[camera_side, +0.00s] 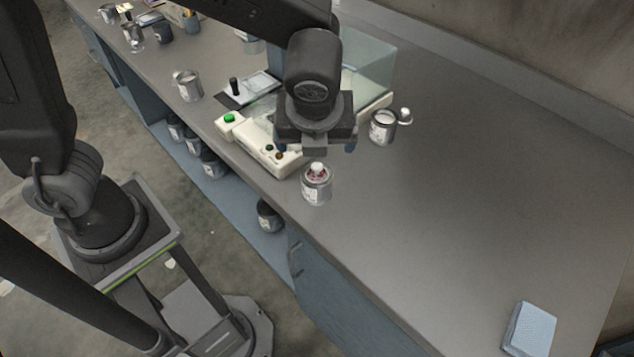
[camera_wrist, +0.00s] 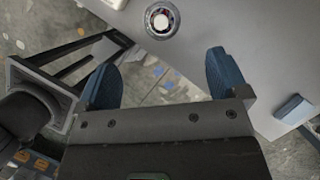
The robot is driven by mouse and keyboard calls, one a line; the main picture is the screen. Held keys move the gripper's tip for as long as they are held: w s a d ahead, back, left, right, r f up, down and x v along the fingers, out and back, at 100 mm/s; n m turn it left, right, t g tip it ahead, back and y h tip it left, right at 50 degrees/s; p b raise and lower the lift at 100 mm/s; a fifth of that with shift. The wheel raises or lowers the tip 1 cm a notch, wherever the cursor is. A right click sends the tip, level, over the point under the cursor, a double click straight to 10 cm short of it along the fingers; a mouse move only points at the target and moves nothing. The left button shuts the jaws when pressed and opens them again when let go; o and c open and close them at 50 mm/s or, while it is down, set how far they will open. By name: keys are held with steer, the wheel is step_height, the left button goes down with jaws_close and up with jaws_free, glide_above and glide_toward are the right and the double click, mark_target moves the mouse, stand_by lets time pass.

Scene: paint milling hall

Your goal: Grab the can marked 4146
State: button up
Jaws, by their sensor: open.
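A small metal can (camera_side: 316,186) with a pale label and a white and red top stands upright near the bench's front edge. It also shows from above in the wrist view (camera_wrist: 162,19), ahead of my fingers. Another can (camera_side: 383,128) with a pale label stands farther back, with a small white-topped item beside it. I cannot read the number 4146 on any label. My gripper (camera_side: 318,150) is above the bench, just behind and above the nearer can. In the wrist view my two blue fingers (camera_wrist: 162,80) are apart with nothing between them.
A cream device (camera_side: 262,150) with a green button and a clear cover stands left of my gripper. More cans, such as one at the left (camera_side: 188,85), stand along the bench. A light blue block (camera_side: 529,328) lies at the lower right.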

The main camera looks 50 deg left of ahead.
mark_target(317, 165)
steer(key=x, duration=0.8)
steer(key=shift+d+x, duration=0.2)
steer(key=shift+x, duration=2.65)
steer(key=shift+s+f, duration=0.1)
steer(key=shift+c, duration=0.3)
steer(key=c, duration=1)
